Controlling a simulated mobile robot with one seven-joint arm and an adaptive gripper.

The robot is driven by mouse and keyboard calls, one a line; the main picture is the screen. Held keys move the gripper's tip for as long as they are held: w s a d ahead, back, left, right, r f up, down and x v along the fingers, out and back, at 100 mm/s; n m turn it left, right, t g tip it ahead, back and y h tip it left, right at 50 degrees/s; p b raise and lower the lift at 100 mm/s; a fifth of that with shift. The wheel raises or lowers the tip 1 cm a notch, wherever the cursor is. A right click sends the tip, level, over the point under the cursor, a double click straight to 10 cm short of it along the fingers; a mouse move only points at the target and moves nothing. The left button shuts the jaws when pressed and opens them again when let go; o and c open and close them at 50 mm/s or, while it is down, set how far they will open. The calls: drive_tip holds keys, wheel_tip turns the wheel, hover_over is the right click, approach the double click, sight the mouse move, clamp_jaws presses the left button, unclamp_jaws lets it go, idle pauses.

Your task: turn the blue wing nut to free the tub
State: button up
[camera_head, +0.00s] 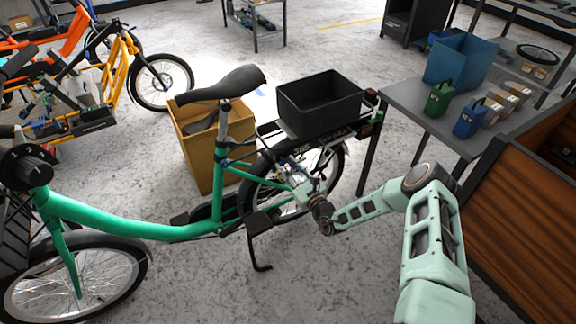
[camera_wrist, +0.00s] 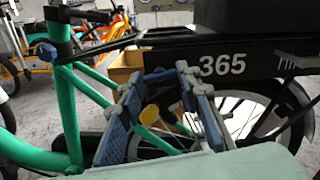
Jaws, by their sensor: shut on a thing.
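The black tub (camera_head: 318,104) sits upright on the rear rack of the green bike, and its lower part shows in the wrist view (camera_wrist: 265,18). The blue wing nut (camera_wrist: 160,73) appears as a small blue-grey piece under the rack's edge, between my fingertips. My gripper (camera_wrist: 159,82) is shut on it, with one blue-padded finger on each side. In the head view my gripper (camera_head: 287,174) reaches in beside the rear wheel, below the tub; the nut cannot be made out there.
The black rack side marked 365 (camera_wrist: 222,65) is just right of my fingers. The rear wheel (camera_head: 330,172) and green frame (camera_head: 140,228) are close by. A cardboard box (camera_head: 188,150) stands behind the bike. A grey table (camera_head: 425,112) with blue and green containers is at right.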

drive_tip(key=n+p, duration=0.1)
drive_tip(key=n, duration=0.3)
drive_tip(key=shift+n+p, duration=0.3)
drive_tip(key=shift+p, duration=0.05)
drive_tip(key=n+p, duration=0.1)
drive_tip(key=n, duration=0.2)
drive_tip(key=shift+n, duration=0.3)
drive_tip(key=n+p, duration=0.1)
drive_tip(key=n, duration=0.3)
drive_tip(key=shift+n+p, duration=0.35)
drive_tip(key=shift+n, duration=1.45)
drive_tip(key=o, duration=1.2)
drive_tip(key=shift+c, duration=0.2)
drive_tip(key=shift+d, duration=0.1)
drive_tip(key=v, duration=1.2)
